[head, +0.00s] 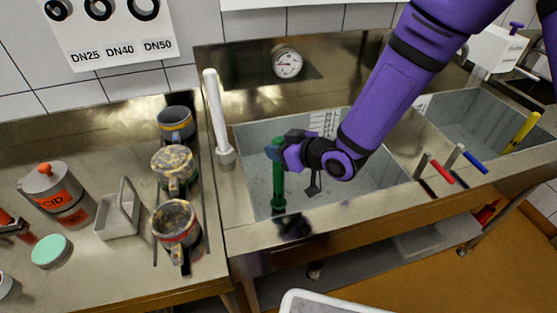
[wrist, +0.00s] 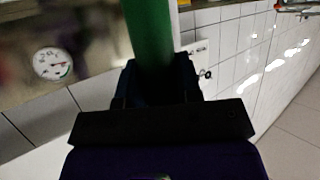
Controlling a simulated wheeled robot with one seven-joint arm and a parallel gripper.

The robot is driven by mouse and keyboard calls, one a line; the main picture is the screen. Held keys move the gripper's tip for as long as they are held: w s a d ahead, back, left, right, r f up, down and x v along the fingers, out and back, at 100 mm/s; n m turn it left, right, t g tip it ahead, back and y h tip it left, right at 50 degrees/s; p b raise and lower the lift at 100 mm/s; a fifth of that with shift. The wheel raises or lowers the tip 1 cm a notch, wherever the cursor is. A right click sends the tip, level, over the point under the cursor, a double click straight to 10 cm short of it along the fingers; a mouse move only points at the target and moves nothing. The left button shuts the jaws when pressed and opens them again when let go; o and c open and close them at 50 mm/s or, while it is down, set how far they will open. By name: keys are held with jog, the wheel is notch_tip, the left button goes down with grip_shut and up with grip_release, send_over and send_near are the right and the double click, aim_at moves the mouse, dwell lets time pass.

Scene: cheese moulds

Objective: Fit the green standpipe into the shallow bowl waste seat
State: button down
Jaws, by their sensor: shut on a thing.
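My gripper (head: 276,151) is shut on the upper part of the green standpipe (head: 278,188), which stands upright in the head view. Its lower end shows in front of the near wall of the left sink bowl (head: 345,190); I cannot tell its height or whether it touches anything. In the wrist view the green standpipe (wrist: 149,32) rises between the dark fingers of my gripper (wrist: 155,80). A second sink bowl (head: 480,115) lies to the right. I cannot make out a waste seat in either bowl, nor tell which is the shallow one.
A white pipe (head: 217,120) stands at the left sink's left edge. A round gauge (head: 287,63) is behind the sink. Several mugs (head: 173,168) and an orange-labelled can (head: 58,192) crowd the left bench.

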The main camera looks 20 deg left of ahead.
jog(key=shift+f, duration=2)
jog(key=c, duration=0.8)
grip_release()
jog(key=v, duration=1.2)
